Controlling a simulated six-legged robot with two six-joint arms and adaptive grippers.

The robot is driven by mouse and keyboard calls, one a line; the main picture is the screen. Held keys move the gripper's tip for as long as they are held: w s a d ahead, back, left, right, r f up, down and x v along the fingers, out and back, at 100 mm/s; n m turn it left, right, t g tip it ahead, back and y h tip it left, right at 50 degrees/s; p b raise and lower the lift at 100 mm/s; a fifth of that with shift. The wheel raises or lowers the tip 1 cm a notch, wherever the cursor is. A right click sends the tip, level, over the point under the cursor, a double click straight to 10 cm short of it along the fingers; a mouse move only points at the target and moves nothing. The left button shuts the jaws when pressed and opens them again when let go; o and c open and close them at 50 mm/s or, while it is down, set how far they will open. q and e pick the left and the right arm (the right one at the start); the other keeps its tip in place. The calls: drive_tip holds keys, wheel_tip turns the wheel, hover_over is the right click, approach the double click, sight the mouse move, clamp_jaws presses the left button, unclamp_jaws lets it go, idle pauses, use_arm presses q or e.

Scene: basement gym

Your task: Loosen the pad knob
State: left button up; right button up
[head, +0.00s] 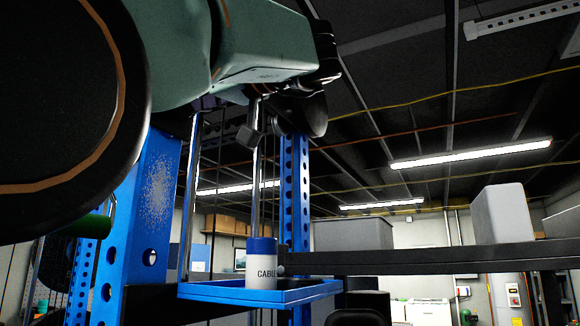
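I cannot clearly make out a pad knob in the head view. My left arm comes in large from the upper left and hides much of the upper blue rack. The dark end at its right, my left gripper (292,108), is in shadow in front of the rack's top, and its fingers cannot be told apart. A small grey block-shaped piece (248,136) shows just below it by a metal rod; I cannot tell what it belongs to. My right gripper is not in view.
A blue upright with holes (140,225) stands left, another (295,185) behind. A blue tray (210,292) carries a white and blue can (261,268) marked "CABLE". A dark horizontal beam (430,259) runs right, with grey boxes (500,215) by it. Open space lies upper right.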

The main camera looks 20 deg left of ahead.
use_arm(q)
drive_tip(key=shift+w+a+f, duration=0.15)
drive_tip(key=shift+w+a, duration=0.2)
drive_tip(key=shift+w+f, duration=0.15)
drive_tip(key=shift+w, duration=0.4)
drive_tip(key=shift+c, duration=0.2)
drive_tip(key=shift+d, duration=0.3)
drive_tip(key=shift+c, duration=0.8)
drive_tip(key=shift+s+d, duration=0.15)
drive_tip(key=shift+s, duration=0.1)
drive_tip(key=shift+c, duration=0.7)
drive_tip(key=shift+s+r, duration=0.25)
drive_tip(key=shift+s, duration=0.25)
drive_tip(key=c, duration=0.3)
drive_tip(key=shift+w+f, duration=0.1)
drive_tip(key=shift+w, duration=0.3)
drive_tip(key=c, duration=0.3)
drive_tip(key=shift+s, duration=0.1)
drive_tip(key=shift+c, duration=1.1)
